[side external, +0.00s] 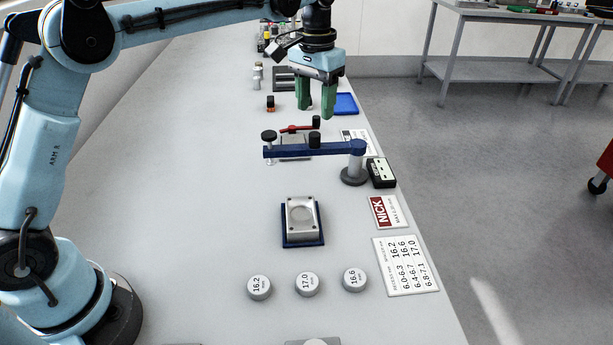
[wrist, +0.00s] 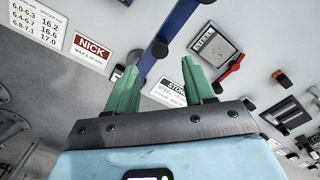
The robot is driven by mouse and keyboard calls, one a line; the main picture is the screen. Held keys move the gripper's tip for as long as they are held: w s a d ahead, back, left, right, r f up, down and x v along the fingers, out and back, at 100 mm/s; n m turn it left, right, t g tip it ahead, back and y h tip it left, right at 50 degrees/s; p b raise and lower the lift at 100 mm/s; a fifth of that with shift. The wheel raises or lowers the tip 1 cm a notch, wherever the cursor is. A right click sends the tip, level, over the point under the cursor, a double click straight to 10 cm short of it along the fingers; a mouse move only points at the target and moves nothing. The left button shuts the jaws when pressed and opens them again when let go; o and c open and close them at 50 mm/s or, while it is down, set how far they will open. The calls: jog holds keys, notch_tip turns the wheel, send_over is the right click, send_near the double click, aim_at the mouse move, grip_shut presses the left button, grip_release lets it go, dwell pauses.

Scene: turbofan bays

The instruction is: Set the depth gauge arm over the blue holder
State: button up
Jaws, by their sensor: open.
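The depth gauge arm (side external: 295,151) is a long dark blue bar on a grey post (side external: 354,172) at its right end. A black knob (side external: 314,140) stands mid-bar, and a dark-topped probe (side external: 268,135) is at its left end. The bar points left, behind the blue holder (side external: 287,242) and apart from it. The holder carries a silver block with a round recess. My gripper (side external: 316,112) is open and empty, with green fingers, beyond the bar. In the wrist view, the blue bar (wrist: 181,18) shows beyond my fingers (wrist: 160,88). The holder is not identifiable there.
Three round spacers (side external: 307,284) lie in front of the holder. A red lever (side external: 299,128) on a fixture lies behind the bar. A small black box (side external: 381,173), the NICK card (side external: 384,212) and the number card (side external: 405,265) line the right edge. The left bench is clear.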

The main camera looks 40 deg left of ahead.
aim_at(315, 134)
jog(key=shift+f, duration=3.6)
grip_shut()
